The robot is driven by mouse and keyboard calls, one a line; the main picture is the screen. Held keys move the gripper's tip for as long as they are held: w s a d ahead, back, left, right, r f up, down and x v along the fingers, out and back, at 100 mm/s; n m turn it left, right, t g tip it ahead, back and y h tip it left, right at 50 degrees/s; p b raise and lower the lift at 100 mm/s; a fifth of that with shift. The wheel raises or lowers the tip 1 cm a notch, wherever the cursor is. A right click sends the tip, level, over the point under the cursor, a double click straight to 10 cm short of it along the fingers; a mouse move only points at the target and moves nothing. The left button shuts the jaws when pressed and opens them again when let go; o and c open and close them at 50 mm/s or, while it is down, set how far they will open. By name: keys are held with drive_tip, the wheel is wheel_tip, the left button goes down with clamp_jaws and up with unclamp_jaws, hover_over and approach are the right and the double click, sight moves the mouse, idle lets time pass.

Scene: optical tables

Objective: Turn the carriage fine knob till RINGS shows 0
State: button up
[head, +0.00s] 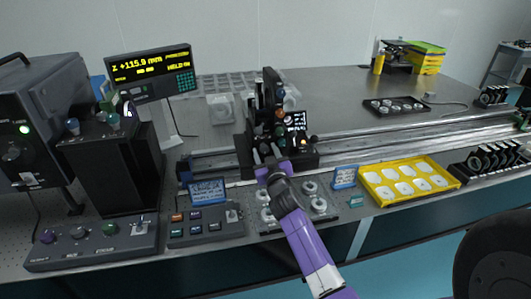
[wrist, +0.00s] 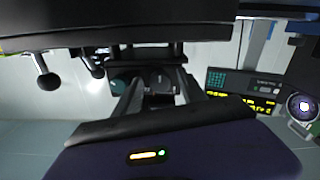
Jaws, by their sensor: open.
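The carriage (head: 278,150) is a black block with a dark upright mount, sitting on the long rail. A small dark screen (head: 295,121) is on it, its text too small to read. My gripper (head: 266,168), on a purple arm, reaches the carriage's front side, where small knobs sit close together. In the wrist view my gripper (wrist: 161,96) is open, its two fingers on either side of a dark round part (wrist: 160,79), perhaps the fine knob. I cannot tell whether they touch it. Two black ball-ended levers (wrist: 48,81) hang at the left.
A readout (head: 150,68) shows z +115.9 mm in yellow; its smaller lines are unclear. Control boxes (head: 205,228) and a blue sign (head: 207,192) stand left of my arm.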

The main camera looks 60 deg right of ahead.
clamp_jaws()
drive_tip(key=shift+f+m+b, duration=0.1)
drive_tip(key=shift+m+b, duration=0.2)
drive_tip(key=shift+b, duration=0.1)
drive_tip(key=shift+a+f+m+b, duration=0.1)
drive_tip(key=shift+m+b, duration=0.5)
drive_tip(key=shift+b, duration=0.05)
drive_tip(key=shift+w+m+b, duration=0.1)
drive_tip(key=shift+m+b, duration=1.1)
drive_tip(key=shift+b, duration=0.05)
drive_tip(key=shift+m+b, duration=1.85)
drive_tip(key=shift+m, duration=0.45)
drive_tip(key=shift+r, duration=0.2)
unclamp_jaws()
